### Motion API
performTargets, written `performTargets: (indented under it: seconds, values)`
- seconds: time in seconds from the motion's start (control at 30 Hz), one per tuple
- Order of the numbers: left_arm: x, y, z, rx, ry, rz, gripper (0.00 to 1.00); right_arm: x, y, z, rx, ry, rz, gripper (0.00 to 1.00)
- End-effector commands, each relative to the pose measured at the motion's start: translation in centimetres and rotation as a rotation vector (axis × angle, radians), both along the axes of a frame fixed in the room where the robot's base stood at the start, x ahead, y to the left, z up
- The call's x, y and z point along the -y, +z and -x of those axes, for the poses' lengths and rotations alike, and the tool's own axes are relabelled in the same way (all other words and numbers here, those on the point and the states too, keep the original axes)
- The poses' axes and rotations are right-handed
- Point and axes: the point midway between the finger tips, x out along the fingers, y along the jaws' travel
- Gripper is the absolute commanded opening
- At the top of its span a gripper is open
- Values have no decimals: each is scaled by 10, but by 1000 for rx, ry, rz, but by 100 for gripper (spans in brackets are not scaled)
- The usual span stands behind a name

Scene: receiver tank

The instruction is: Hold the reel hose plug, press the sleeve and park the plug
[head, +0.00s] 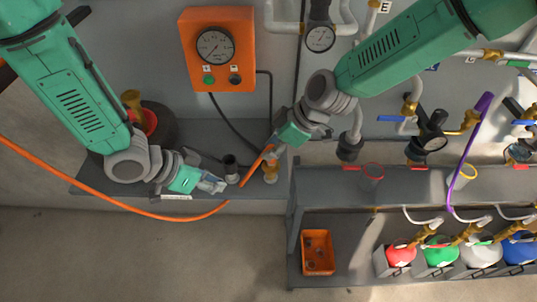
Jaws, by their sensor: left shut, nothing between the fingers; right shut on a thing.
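The orange reel hose (165,216) comes in from the left, sags in front of the shelf and rises to my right gripper. My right gripper (273,153) is shut at the hose's upper end; the plug there is mostly hidden by the fingers. A brass fitting (270,174) stands just below this gripper; I cannot tell whether it touches the plug or which part is the sleeve. My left gripper (216,186) is shut and empty, low over the shelf, left of the hose. A dark upright cup (230,167) stands between the two grippers.
The grey shelf (250,209) ends at the right beside a lower rack. An orange gauge box (217,50) hangs on the wall above. An orange bin (318,252) and several coloured bottles (400,257) sit at the lower right. The floor in front is clear.

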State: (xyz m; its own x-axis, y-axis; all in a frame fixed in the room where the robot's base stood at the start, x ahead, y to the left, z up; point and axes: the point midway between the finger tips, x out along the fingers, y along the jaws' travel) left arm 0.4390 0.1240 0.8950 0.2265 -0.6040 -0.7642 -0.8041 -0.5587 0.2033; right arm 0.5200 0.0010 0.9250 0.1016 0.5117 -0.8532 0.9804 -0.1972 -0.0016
Motion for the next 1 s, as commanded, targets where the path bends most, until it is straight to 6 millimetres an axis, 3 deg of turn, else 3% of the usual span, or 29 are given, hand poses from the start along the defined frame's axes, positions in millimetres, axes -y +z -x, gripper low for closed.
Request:
performTargets:
  seconds: [0.03,0.2,0.4,0.57,1.0]
  values:
    - [6,15,-14,50,-59,5,0,4,0,-2,2,-4,5,0]
    - [18,48,-42,163,-220,-5,0,5,-1,-2,2,-5,5,0]
    - [22,60,-53,215,-295,-20,0,6,-1,-3,2,-5,5,0]
    - [31,51,-55,215,-301,-20,0,6,-1,-3,1,-5,6,0]
    - [72,5,-68,215,-301,-20,0,6,-2,-3,1,-5,6,0]
